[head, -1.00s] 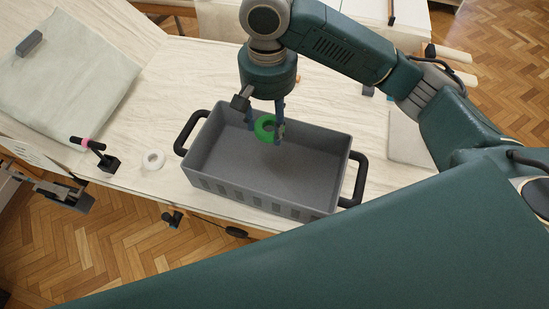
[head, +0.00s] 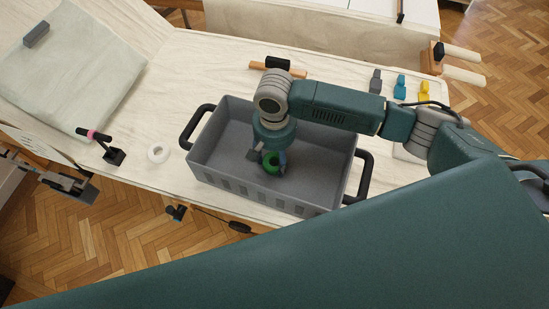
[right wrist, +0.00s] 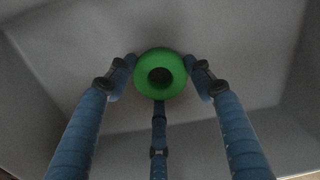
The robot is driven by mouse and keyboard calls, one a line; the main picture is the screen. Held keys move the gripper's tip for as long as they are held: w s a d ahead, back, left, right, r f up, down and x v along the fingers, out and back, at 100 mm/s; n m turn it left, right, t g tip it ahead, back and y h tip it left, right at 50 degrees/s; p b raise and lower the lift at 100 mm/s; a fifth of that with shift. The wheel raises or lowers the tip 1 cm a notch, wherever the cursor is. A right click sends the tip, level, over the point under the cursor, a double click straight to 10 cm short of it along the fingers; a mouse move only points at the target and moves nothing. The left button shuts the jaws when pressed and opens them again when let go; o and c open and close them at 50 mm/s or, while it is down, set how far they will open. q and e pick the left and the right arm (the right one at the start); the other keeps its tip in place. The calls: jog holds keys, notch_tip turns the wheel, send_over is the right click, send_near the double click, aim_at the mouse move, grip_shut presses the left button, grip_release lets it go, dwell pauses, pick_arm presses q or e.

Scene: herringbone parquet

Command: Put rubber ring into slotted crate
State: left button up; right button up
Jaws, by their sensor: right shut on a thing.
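The rubber ring (head: 271,167) is green and round with a hole in its middle. My right gripper (head: 268,160) is shut on it and holds it inside the slotted crate. The crate (head: 220,180) is a grey open box with black handles at its two ends and slots along its near wall. In the right wrist view the ring (right wrist: 160,57) sits between the fingertips of the blue fingers, above the grey crate floor (right wrist: 90,85). I cannot tell whether the ring touches the floor. My left gripper is not in view.
Grey, blue and yellow items (head: 400,86) lie at the back right. A cloth (head: 70,75) covers the left.

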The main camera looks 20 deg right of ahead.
jog(key=shift+f, duration=0.35)
jog(key=shift+f, duration=0.1)
jog(key=o, duration=1.2)
jog(key=shift+c, duration=0.2)
notch_tip(320, 180, up, 12)
jog(key=shift+b, duration=0.45)
jog(key=r+p, duration=0.1)
jog(key=p, duration=0.2)
jog(key=shift+r, duration=0.3)
